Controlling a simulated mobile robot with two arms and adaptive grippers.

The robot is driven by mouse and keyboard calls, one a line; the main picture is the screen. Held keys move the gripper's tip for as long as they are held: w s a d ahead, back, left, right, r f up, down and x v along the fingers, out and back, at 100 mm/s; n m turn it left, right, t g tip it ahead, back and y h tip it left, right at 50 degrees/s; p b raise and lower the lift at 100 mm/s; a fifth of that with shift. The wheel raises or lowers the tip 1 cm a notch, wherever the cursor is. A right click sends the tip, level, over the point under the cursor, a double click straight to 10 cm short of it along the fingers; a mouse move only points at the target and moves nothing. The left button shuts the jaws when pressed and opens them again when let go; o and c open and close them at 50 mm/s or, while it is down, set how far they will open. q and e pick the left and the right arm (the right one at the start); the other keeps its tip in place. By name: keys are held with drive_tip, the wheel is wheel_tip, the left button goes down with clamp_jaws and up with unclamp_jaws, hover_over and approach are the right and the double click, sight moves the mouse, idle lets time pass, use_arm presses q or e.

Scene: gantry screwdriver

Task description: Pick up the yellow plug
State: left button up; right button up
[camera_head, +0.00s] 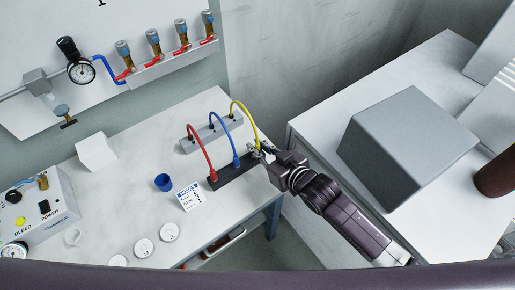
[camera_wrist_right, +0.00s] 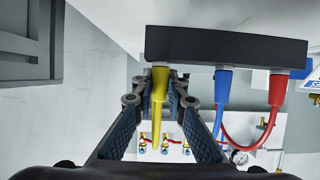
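The yellow plug (camera_wrist_right: 159,88) sits in the black socket strip (camera_wrist_right: 228,47), at the end of the yellow cable (camera_head: 247,112). My right gripper (camera_head: 259,151) is at the right end of that strip. In the right wrist view the fingers of this gripper (camera_wrist_right: 161,101) stand on either side of the yellow plug, with gaps visible between plug and fingers. In the head view the gripper hides the plug. The blue plug (camera_wrist_right: 222,85) and red plug (camera_wrist_right: 277,90) sit beside it in the same strip. My left gripper is not in view.
A grey socket strip (camera_head: 197,141) at the back holds the cables' other ends. A blue cup (camera_head: 163,182) and a label card (camera_head: 188,197) stand left of the black strip. A large grey box (camera_head: 397,145) is on the right table.

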clamp_jaws()
drive_tip(key=shift+r, duration=0.1)
